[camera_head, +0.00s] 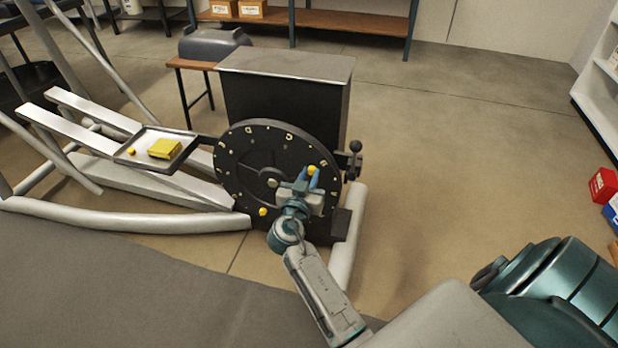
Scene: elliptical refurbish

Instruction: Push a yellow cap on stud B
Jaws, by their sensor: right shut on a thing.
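A black round disc (240,165) with pale marks around its rim stands upright on the front of a dark housing. The marks are too small to read, so I cannot tell which stud is B. My right gripper (308,178) is in front of the disc's right part, shut on a yellow cap (311,169). I cannot tell whether this cap touches the disc. Another yellow cap (263,212) sits near the disc's lower rim. A small yellow cap (131,151) lies on the tray (183,151) at left. My left gripper is not in view.
A yellow box (164,148) lies on the same tray. A lever with a dark knob (355,147) stands just right of the disc. A pale frame tube (347,240) rises at the lower right.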

